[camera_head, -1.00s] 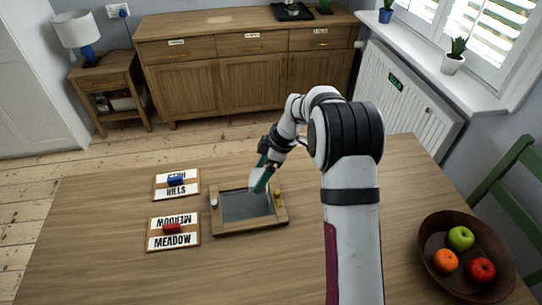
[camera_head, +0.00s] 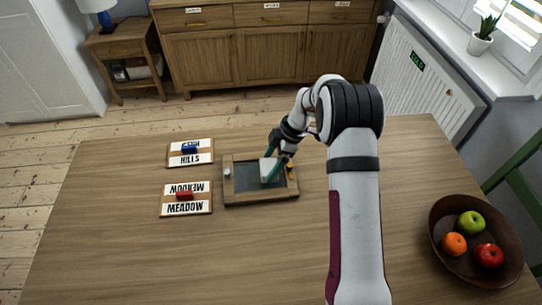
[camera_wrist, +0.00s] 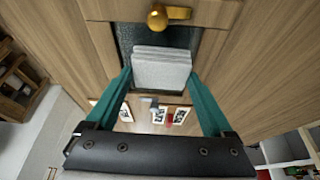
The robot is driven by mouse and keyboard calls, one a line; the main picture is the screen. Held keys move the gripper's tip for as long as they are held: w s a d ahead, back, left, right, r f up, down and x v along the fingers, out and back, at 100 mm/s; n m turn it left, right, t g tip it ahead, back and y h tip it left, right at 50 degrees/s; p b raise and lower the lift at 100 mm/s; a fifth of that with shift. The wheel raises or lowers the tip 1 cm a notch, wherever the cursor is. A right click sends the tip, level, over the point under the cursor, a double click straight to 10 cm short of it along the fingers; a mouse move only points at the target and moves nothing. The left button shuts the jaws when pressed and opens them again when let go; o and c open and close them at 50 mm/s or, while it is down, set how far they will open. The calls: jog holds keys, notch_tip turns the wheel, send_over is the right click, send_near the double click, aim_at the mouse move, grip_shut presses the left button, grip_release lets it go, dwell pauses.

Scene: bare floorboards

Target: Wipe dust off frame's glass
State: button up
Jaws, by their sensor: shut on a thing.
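The wooden frame (camera_head: 262,198) lies flat on the table, with dark grey glass (camera_head: 248,178) inside it. I cannot make out dust on the glass. A silver knob (camera_head: 227,172) is on its left side and a gold knob (camera_head: 290,168) on its right; the gold knob (camera_wrist: 157,17) also shows in the wrist view. My gripper (camera_head: 272,172) has teal fingers shut on a pale grey folded cloth (camera_wrist: 161,70). The cloth is at the right-hand part of the glass, within the wooden border. Whether it touches the glass is unclear. The fingers hide part of the glass.
Left of the frame lie a HILLS card (camera_head: 191,160) with a blue block (camera_head: 189,148) and a MEADOW card (camera_head: 186,208) with a red block (camera_head: 184,195). A brown bowl (camera_head: 440,225) of fruit stands at the right. The front left of the table is clear.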

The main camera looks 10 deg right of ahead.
jog(key=shift+f, duration=0.6)
jog(key=shift+a+f, duration=0.15)
jog(key=shift+a, duration=0.05)
jog(key=shift+c, duration=0.6)
jog(key=shift+a+f, duration=0.2)
jog(key=shift+a, duration=0.2)
jog(key=shift+s+a, duration=0.15)
jog(key=shift+a, duration=2.8)
jog(key=shift+d, duration=3.55)
jog(key=shift+r, duration=4.1)
